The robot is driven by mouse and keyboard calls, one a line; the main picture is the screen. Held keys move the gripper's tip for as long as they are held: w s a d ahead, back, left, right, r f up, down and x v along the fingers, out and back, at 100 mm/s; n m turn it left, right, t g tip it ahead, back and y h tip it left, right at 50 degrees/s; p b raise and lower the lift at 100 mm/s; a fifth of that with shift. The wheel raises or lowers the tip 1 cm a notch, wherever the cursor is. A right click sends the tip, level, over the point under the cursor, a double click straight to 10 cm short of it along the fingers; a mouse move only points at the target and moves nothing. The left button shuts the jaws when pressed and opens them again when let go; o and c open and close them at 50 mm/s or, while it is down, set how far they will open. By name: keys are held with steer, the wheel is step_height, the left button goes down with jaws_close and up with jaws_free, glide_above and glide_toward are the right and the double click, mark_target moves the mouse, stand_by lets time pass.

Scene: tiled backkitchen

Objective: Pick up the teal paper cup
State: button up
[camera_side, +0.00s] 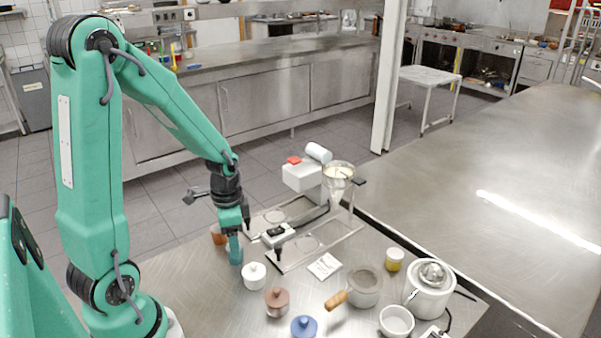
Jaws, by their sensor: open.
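The teal paper cup (235,256) stands upright on the steel table at the left side of the work area, directly below my gripper. My gripper (234,236) points down with its jaws open at the top of the cup. The green fingers overlap the cup's upper part in this view, so I cannot tell whether they touch it or sit around its rim. An orange-brown cup (217,234) stands just behind and to the left of the teal cup, partly hidden by my gripper.
A white lidded jar (254,277), a brown jar (277,302) and a blue jar (304,327) stand in front and to the right. A metal rack (318,255) with a small device (278,235) lies close on the right. A saucepan (363,287) and kettle (431,290) stand farther right.

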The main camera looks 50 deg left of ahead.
steer(key=shift+f, duration=2.35)
steer(key=c, duration=1)
steer(key=shift+r, duration=0.25)
steer(key=shift+r, duration=1.15)
steer(key=shift+d+r, duration=0.15)
steer(key=shift+r, duration=0.7)
steer(key=d+r, duration=0.2)
steer(key=d, duration=0.1)
steer(key=s+d+r, duration=0.1)
steer(key=d+r, duration=0.1)
steer(key=d, duration=0.2)
steer(key=d+r, duration=0.2)
steer(key=d, duration=0.2)
steer(key=shift+s+r, duration=0.3)
steer(key=shift+s, duration=0.1)
